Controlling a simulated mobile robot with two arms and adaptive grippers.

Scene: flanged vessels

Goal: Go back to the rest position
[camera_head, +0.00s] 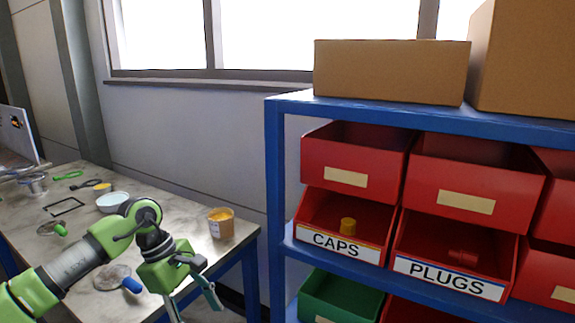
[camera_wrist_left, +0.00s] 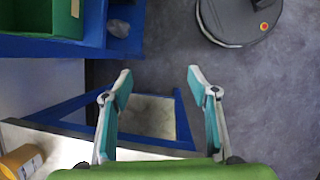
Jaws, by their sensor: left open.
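My left gripper (camera_head: 192,304) hangs pointing down in front of the table's right part in the head view. Its two fingers stand apart in the left wrist view (camera_wrist_left: 158,76), with nothing between them but floor and blue framing behind. It is open and empty. My right gripper is in neither view.
The worktable (camera_head: 185,212) carries a yellow tub (camera_head: 221,224), a pale bowl (camera_head: 112,201) and small tools. A blue shelf (camera_head: 274,170) on the right holds the CAPS bin (camera_head: 338,245) with a yellow cap (camera_head: 348,225), and the PLUGS bin (camera_head: 448,278) with a red piece.

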